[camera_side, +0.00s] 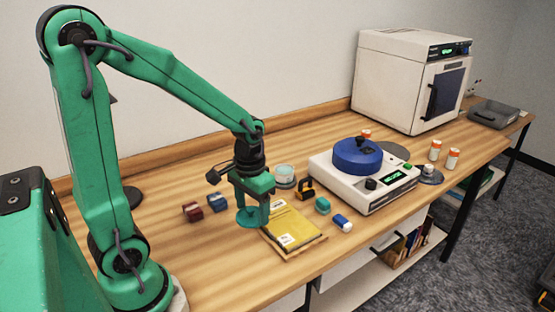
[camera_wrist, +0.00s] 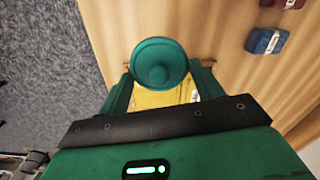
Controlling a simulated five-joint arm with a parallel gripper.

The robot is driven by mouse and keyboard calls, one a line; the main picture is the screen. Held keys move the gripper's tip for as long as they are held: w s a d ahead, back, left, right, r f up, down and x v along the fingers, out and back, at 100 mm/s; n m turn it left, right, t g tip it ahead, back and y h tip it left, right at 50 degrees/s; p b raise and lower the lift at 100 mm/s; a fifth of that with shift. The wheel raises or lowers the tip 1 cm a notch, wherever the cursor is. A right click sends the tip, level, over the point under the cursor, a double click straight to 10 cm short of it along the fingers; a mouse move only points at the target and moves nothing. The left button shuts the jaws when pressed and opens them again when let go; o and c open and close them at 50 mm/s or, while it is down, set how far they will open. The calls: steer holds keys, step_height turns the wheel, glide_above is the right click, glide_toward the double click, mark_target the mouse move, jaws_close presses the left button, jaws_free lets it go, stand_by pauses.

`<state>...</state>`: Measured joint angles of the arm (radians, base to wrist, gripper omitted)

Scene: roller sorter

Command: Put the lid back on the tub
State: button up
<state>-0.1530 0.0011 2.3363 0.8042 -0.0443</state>
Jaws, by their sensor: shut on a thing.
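My gripper (camera_side: 254,207) is shut on a round teal lid (camera_side: 251,220) and holds it flat above the wooden table, left of the yellow pad. In the wrist view the lid (camera_wrist: 160,66) sits between the two green fingers, with a round knob at its middle. A pale, translucent tub (camera_side: 285,171) with a light teal tint appears to stand on the table behind and to the right of my gripper. Its top looks uncovered, but it is small in the side view. I cannot make out the tub in the wrist view.
A yellow pad (camera_side: 293,226) lies just right of the lid. Red (camera_side: 192,211) and blue (camera_side: 218,202) blocks lie to the left. A black-and-orange item (camera_side: 305,189), a small teal item (camera_side: 322,205) and a white machine with a blue top (camera_side: 357,157) stand to the right.

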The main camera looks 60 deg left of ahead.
steer(key=shift+w, duration=0.1)
steer(key=w+a+r, duration=0.1)
steer(key=w+a, duration=1.9)
steer(key=w, duration=0.3)
steer(key=shift+w+r, duration=0.15)
steer(key=shift+w, duration=0.2)
steer(key=shift+f, duration=0.2)
steer(key=shift+f, duration=2.95)
steer(key=shift+f, duration=0.25)
